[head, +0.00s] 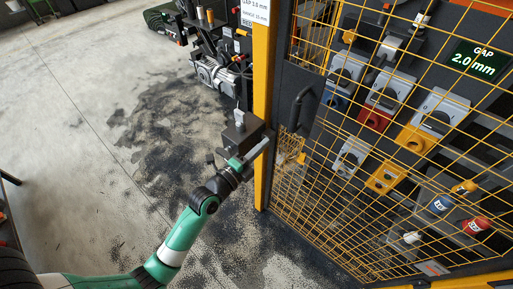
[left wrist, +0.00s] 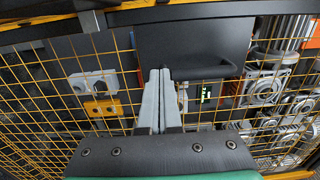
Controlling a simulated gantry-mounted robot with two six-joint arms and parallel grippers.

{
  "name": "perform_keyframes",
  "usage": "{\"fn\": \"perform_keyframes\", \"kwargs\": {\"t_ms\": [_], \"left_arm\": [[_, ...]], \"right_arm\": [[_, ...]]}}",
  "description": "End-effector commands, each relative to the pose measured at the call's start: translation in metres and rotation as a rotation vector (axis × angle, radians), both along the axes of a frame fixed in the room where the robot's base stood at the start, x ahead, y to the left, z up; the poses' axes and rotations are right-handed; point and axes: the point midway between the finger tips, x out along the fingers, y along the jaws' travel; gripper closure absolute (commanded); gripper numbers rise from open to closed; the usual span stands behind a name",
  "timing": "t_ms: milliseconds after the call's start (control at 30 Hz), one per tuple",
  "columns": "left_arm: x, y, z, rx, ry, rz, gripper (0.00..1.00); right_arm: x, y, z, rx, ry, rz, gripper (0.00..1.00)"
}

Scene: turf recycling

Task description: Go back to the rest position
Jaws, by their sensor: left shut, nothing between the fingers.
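My left arm comes in from the lower left in the head view. Its gripper (head: 262,147) is beside the yellow post at the corner of the mesh cage (head: 330,215). In the left wrist view the two pale grey fingers (left wrist: 159,75) lie together with nothing between them, pointing toward the yellow mesh. A dark box-shaped part (head: 243,131) shows by the gripper in the head view; I cannot tell whether it touches the fingers. My right gripper is in neither view.
Behind the mesh are coloured blocks, including a red one (head: 375,117) and a yellow one (head: 415,140), and a gap display (head: 474,61). A black handle (head: 300,106) is near the post. A machine (head: 218,75) stands behind. Open floor with dark granules lies left.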

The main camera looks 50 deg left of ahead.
Motion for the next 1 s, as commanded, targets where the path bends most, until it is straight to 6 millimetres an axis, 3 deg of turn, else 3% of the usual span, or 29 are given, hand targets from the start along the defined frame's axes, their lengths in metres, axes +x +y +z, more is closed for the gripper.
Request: {"fn": "perform_keyframes", "kwargs": {"t_ms": [200,567,667,767,867,1000], "left_arm": [[-0.018,-0.004,0.0,0.0,-0.002,0.001,1.0],[-0.017,-0.004,0.001,0.0,-0.002,0.0,1.0],[-0.011,-0.014,0.008,0.005,-0.016,-0.024,1.0],[0.01,-0.031,0.045,0.031,-0.089,-0.072,1.0],[0.031,-0.057,0.115,0.079,-0.223,-0.129,1.0],[0.038,-0.104,0.233,0.107,-0.441,-0.219,1.0]], "right_arm": [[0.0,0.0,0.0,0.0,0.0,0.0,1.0],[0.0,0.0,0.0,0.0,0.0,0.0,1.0],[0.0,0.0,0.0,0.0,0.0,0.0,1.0],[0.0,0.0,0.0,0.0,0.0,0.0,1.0],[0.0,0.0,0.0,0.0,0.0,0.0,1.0],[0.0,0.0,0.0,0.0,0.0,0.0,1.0]]}}
